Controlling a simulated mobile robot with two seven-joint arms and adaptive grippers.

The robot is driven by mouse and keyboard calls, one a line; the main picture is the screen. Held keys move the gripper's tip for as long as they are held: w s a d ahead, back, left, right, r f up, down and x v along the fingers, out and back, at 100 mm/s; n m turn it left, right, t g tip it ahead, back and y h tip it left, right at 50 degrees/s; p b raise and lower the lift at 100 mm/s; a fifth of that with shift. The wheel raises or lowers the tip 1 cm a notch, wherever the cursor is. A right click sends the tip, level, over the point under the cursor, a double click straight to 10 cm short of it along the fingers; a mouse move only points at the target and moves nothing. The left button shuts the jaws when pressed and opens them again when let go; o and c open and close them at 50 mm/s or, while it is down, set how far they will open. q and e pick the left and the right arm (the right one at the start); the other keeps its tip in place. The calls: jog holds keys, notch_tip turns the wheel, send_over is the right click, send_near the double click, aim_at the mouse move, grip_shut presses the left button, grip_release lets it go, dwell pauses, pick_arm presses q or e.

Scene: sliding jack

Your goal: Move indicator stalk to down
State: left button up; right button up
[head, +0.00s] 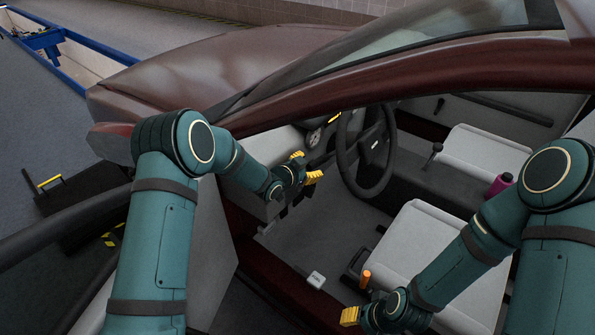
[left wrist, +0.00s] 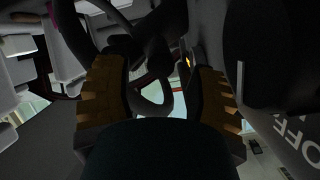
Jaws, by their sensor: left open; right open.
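The steering wheel (head: 367,150) is inside the car, beyond the open door. A small yellow-orange tip (head: 335,117) shows at the wheel's upper left and may be the indicator stalk; the stalk's shaft is not clear. A similar small yellow spot (left wrist: 188,62) shows in the left wrist view. My left gripper (head: 306,167) is inside the door opening, left of the wheel, with its yellow fingers apart and empty. In the left wrist view dark curved parts lie beyond the fingers. My right gripper (head: 351,316) is low by the seat, open, its far finger hard to see.
The door frame and sill (head: 300,290) edge the opening. A light seat (head: 420,250) lies right of the wheel. An orange-topped handle (head: 366,279) stands near my right gripper. A gauge (head: 313,138) sits left of the wheel. A magenta bottle (head: 500,184) is near my right arm.

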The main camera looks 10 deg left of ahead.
pick_arm(q)
jog(key=v, duration=0.6)
jog(key=shift+o, duration=0.2)
